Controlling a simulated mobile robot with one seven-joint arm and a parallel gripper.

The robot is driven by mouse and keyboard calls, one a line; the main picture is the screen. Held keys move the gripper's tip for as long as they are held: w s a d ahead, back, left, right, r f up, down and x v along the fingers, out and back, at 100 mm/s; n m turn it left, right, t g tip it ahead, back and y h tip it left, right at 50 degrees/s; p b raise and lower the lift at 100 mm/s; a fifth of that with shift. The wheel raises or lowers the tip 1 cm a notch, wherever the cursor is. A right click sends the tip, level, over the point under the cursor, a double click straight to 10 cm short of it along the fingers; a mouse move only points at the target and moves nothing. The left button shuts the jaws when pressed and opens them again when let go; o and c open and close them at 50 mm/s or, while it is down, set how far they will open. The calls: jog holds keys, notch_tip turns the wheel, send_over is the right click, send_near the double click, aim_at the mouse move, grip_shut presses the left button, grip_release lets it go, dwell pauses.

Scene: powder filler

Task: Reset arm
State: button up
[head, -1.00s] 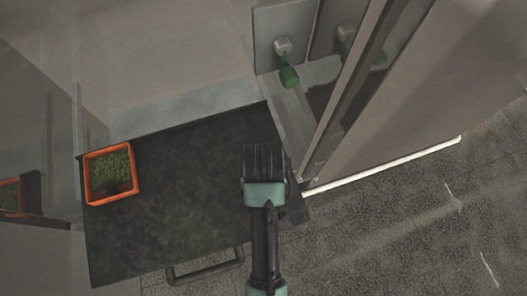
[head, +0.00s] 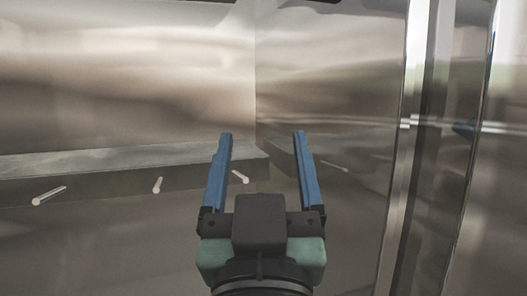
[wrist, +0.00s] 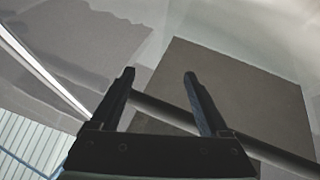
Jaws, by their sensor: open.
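My gripper (head: 262,134) is in the lower middle of the head view, with its two blue fingers spread wide and pointing up and away. Nothing is between the fingers. In the wrist view my gripper (wrist: 160,73) also shows open and empty, its dark fingers apart. No object is held. My arm behind the gripper is mostly out of view.
A metal ledge (head: 95,168) with several short pale pegs (head: 157,185) runs along the left wall. Shiny metal walls (head: 325,80) meet in a corner ahead. A vertical post (head: 408,150) stands at right. A grey panel (wrist: 240,90) and dark bar (wrist: 270,154) show in the wrist view.

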jog(key=s+r+t, duration=0.4)
jog(key=s+r, duration=0.3)
jog(key=r, duration=0.1)
jog(key=shift+r, duration=0.35)
